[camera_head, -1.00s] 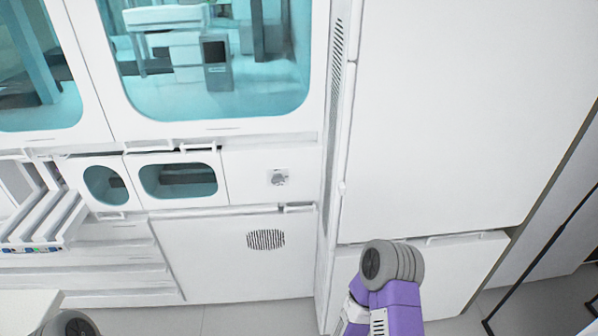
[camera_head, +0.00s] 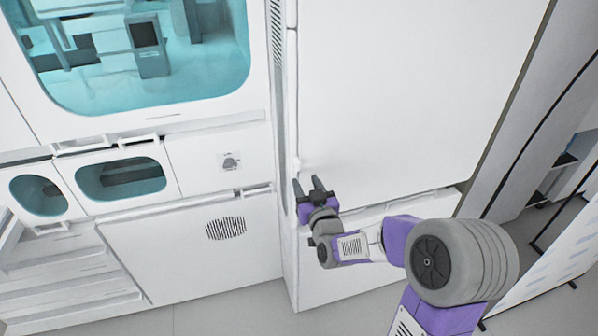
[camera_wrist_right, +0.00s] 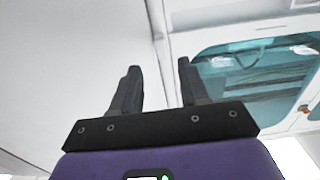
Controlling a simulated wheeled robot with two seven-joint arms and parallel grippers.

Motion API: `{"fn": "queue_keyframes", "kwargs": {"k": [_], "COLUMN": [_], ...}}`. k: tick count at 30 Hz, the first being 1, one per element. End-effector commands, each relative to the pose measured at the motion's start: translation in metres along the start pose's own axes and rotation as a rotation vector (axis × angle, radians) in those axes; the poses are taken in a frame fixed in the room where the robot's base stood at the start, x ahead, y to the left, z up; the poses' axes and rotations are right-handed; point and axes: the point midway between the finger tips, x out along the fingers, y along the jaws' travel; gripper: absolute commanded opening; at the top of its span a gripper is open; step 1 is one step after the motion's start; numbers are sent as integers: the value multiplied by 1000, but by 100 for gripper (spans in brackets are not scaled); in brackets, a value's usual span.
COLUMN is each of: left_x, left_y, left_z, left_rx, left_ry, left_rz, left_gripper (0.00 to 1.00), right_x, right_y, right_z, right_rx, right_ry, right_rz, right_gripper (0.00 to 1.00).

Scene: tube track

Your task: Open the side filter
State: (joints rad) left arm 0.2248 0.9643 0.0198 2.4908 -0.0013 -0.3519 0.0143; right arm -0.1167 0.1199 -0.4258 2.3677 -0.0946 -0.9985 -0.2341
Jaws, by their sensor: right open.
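A tall white side panel (camera_head: 400,80), which looks like the side filter cover, fills the upper right of the head view and appears shut. A small white handle (camera_head: 296,165) is at its lower left edge. My right gripper (camera_head: 308,184) is open and empty, its dark fingers pointing up just below and beside this handle. I cannot tell whether they touch it. In the right wrist view the gripper (camera_wrist_right: 158,68) has nothing between its fingers, and a large pale panel (camera_wrist_right: 75,65) is on the left. My left gripper is not in view.
A lower white panel (camera_head: 365,225) sits below the tall one. To the left are a teal window (camera_head: 150,60), smaller windowed doors (camera_head: 122,180) and a vented panel (camera_head: 185,250). A dark rail and a shelf stand at right. Some floor (camera_head: 225,318) shows in front.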

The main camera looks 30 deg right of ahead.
Motion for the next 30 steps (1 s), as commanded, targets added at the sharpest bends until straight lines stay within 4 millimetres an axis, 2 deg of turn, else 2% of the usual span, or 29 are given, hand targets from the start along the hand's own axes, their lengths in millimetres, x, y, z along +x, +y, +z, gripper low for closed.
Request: {"fn": "queue_keyframes", "kwargs": {"k": [6, 12, 18, 25, 30], "left_x": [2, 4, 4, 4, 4], "left_y": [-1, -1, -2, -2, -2], "left_z": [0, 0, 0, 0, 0], "left_rx": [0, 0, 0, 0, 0], "left_ry": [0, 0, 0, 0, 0], "left_rz": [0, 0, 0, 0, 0], "left_gripper": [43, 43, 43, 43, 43], "right_x": [33, 58, 68, 68, 68], "right_y": [-1, -1, -1, -1, -1], "right_z": [2, 2, 2, 2, 2], "right_rx": [-2, -1, 1, 1, 1], "right_ry": [-3, -5, -6, -6, -6], "right_rz": [-1, -1, -1, -1, -1], "right_gripper": [45, 45, 45, 45, 19]}}
